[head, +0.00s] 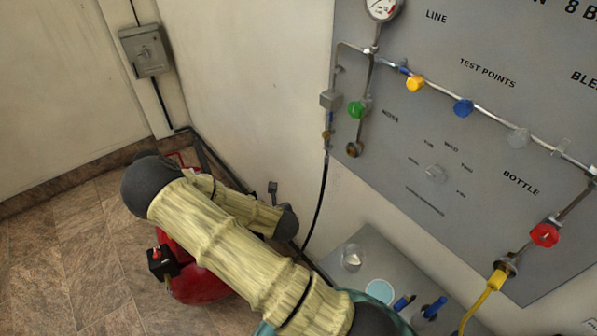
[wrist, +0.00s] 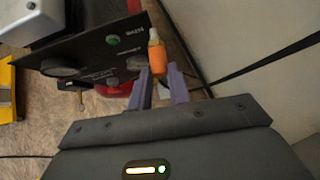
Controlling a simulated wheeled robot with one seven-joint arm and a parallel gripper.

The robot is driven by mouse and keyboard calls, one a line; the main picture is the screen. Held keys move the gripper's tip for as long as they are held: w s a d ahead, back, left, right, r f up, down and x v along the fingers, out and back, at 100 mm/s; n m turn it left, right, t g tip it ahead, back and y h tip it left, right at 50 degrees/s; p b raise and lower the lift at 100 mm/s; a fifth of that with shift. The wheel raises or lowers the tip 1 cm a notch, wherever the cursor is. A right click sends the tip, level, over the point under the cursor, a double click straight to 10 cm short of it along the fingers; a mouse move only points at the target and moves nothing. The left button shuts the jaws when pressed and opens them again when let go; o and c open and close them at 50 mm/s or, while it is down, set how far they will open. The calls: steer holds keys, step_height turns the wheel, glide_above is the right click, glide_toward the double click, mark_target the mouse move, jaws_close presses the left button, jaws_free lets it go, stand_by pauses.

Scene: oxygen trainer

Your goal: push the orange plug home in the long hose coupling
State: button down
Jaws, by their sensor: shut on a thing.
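My gripper (wrist: 159,76) shows in the wrist view, its two grey-purple fingers shut on the orange plug (wrist: 157,57). The plug stands out beyond the fingertips, with a pale narrow end at its far side. In the head view my arm crosses the lower middle, and I cannot make out the gripper or plug there. I cannot pick out the long hose coupling with certainty. A black hose (head: 317,205) hangs from brass fittings on the left edge of the wall panel, and its lower end goes out of sight behind my arm.
A black panel (wrist: 95,58) with a green lamp and dials is beside the plug in the wrist view. The grey wall panel (head: 420,150) carries pipes and coloured valve knobs. A grey shelf (head: 352,285) holds small items. A red rounded body (head: 205,284) stands on the floor.

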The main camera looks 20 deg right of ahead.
steer(key=s+d+r+m+g+h+p, duration=0.2)
steer(key=s+r+m+g+h+p, duration=0.3)
steer(key=s+r+m+h+p, duration=0.6)
steer(key=d+r+g+p, duration=0.1)
steer(key=r+g+p, duration=0.2)
steer(key=r+p, duration=0.2)
steer(key=d+r+m+g+y+p, duration=0.1)
steer(key=d+r+g+p, duration=0.1)
steer(key=r+p, duration=0.3)
step_height(320, 180, up, 4)
steer(key=shift+w+d+r+g, duration=0.15)
steer(key=shift+w+d+g, duration=0.15)
steer(key=shift+g, duration=0.3)
steer(key=shift+r+p, duration=0.1)
steer(key=shift+p, duration=0.25)
steer(key=shift+w+d, duration=0.1)
steer(key=shift+w+d, duration=0.25)
steer(key=shift+d, duration=0.7)
steer(key=shift+w+d, duration=0.25)
steer(key=shift+d, duration=0.65)
steer(key=shift+w+d, duration=0.25)
steer(key=shift+d, duration=0.7)
steer(key=shift+w+d+p, duration=0.2)
steer(key=shift+d+p, duration=0.05)
steer(key=shift+d, duration=0.45)
steer(key=shift+w+d+p, duration=0.15)
steer(key=shift+d+p, duration=0.05)
steer(key=shift+d, duration=0.5)
